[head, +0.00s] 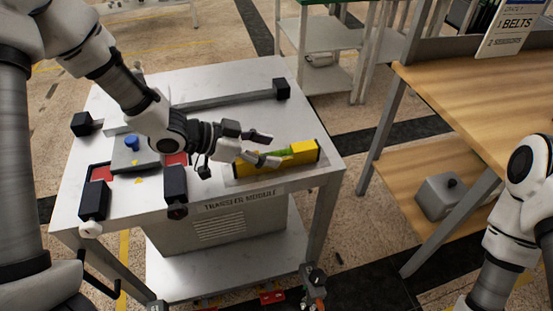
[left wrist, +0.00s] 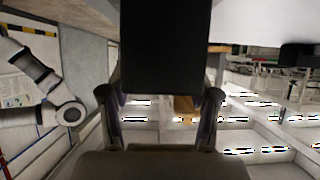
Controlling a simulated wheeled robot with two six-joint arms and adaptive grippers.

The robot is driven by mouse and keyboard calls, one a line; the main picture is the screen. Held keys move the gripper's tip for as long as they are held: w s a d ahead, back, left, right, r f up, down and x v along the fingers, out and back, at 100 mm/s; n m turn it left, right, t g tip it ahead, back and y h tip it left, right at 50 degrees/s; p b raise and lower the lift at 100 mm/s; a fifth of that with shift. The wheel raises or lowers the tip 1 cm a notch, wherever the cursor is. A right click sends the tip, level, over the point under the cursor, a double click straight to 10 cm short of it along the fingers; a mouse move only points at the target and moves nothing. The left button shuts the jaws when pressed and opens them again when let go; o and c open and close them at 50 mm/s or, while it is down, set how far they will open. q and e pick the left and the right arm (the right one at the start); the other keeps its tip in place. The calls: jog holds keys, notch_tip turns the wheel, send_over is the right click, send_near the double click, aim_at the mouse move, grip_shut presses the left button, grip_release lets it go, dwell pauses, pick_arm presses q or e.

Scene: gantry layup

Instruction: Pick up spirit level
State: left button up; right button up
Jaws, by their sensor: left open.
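The spirit level (head: 304,153) is a yellow bar with a green middle part. It lies along the front right edge of the white table in the head view, and its left part is partly hidden behind my gripper. My left gripper (head: 269,150) is open, with its fingers pointing right, at the level's green middle; I cannot tell whether they touch it. In the left wrist view the two fingers (left wrist: 159,98) stand apart. I cannot make out the level for sure there. My right arm shows at the right of the head view, but its gripper is out of frame.
The white table (head: 244,80) also carries a rail with black end blocks (head: 282,89), a grey plate with a blue knob (head: 132,142), and black blocks (head: 94,198) at the front left. A wooden bench (head: 460,95) stands right, with a grey box (head: 440,196) on its lower shelf.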

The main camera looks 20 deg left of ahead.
aim_at(300, 153)
pick_arm(q)
jog(key=x, duration=0.2)
jog(key=shift+w+d+f, duration=0.15)
jog(key=shift+w+d, duration=0.05)
jog(key=shift+d, duration=0.1)
jog(key=shift+s+a, duration=0.1)
jog(key=shift+c, duration=1)
grip_shut()
